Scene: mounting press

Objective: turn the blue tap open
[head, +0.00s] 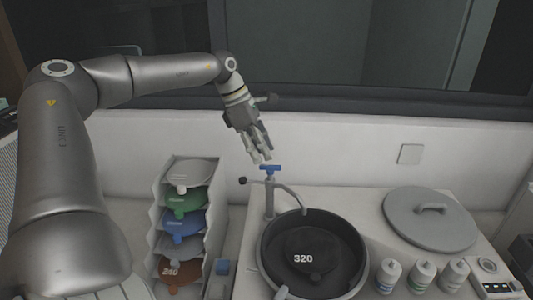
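The blue tap (270,168) is a small blue cross handle on top of a grey post behind the black bowl. A curved grey spout runs from the post to the right, over the bowl's rim. My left gripper (260,157) points down just above and slightly left of the blue tap. Its fingers look a little apart with nothing between them, and a small gap seems to separate them from the handle. My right gripper is not in view.
A black bowl (272,243) holds a dark disc marked 320 (312,250). A rack (156,200) of coloured discs stands at left. A grey lid (430,218) lies at right, with several white bottles (421,274) in front. A wall (340,150) rises close behind the tap.

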